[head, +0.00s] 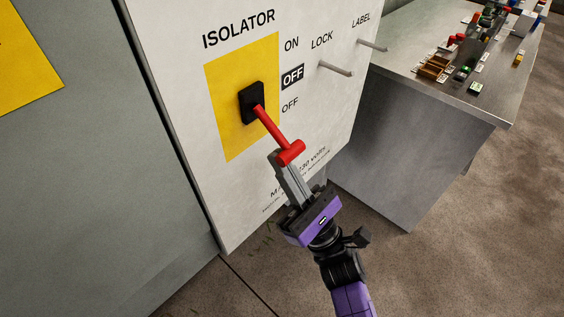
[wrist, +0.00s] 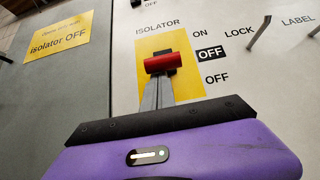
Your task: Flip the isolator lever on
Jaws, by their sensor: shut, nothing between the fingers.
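The isolator lever (head: 270,127) is a red bar with a T-shaped handle, and it comes out of a black mount (head: 252,102) on a yellow plate (head: 225,98). In the head view it slopes down and to the right from the mount. My gripper (head: 283,158) is shut and empty, with its fingertips at the underside of the red handle. In the wrist view the red handle (wrist: 168,63) lies just beyond the tips of my fingers (wrist: 158,84). I cannot tell whether they touch it.
The white panel (head: 215,185) carries ON and OFF labels and two pegs, LOCK (head: 336,69) and LABEL (head: 373,45). A metal bench (head: 420,95) with several small items stands at the right. A yellow sign (wrist: 60,37) reads "isolator OFF". Floor below is open.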

